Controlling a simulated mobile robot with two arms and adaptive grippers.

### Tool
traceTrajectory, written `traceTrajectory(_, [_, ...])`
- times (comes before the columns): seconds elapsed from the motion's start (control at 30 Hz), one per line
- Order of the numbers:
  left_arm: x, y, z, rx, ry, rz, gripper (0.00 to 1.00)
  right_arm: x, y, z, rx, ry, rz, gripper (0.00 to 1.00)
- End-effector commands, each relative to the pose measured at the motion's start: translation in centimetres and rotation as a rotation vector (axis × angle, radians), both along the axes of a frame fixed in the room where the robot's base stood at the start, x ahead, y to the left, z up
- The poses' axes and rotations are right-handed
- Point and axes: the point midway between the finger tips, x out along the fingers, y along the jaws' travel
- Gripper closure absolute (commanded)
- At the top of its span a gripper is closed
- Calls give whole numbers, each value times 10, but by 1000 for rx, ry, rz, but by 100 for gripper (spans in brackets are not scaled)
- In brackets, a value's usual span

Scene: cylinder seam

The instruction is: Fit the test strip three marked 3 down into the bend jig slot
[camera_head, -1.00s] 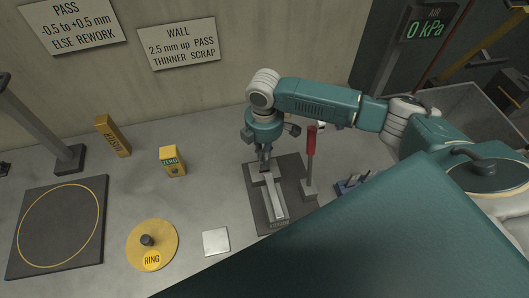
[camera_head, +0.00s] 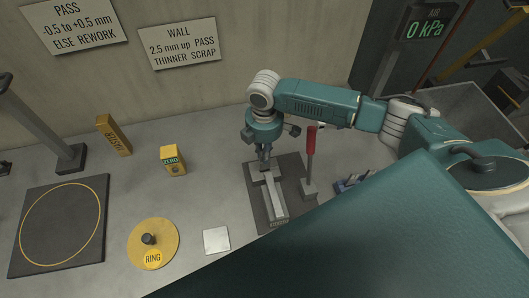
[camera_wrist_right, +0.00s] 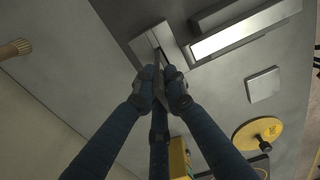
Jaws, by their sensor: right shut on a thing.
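The bend jig (camera_head: 255,200) is a dark plate with a pale block and a long light bar on it. My right gripper (camera_head: 264,163) points down over the block at the jig's far end. In the right wrist view its fingertips (camera_wrist_right: 160,82) are shut on a thin grey strip (camera_wrist_right: 157,62). The strip stands at the dark slot of the pale block (camera_wrist_right: 143,42). I cannot tell how far down in the slot its lower end is. The 3 mark is not readable. My left gripper is not in view.
A red-handled lever (camera_head: 310,143) stands just right of the jig. A small square plate (camera_head: 216,240), the yellow RING disc (camera_head: 168,235) and the yellow ZERO block (camera_head: 173,163) lie to the left. Bare bench lies between them.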

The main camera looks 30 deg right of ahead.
Motion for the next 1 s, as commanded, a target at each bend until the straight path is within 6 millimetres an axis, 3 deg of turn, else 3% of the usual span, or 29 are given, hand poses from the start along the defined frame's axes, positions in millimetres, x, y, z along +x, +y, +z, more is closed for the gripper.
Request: traceTrajectory(1.0, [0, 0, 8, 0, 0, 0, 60, 0, 0, 0, 0, 0, 0, 100])
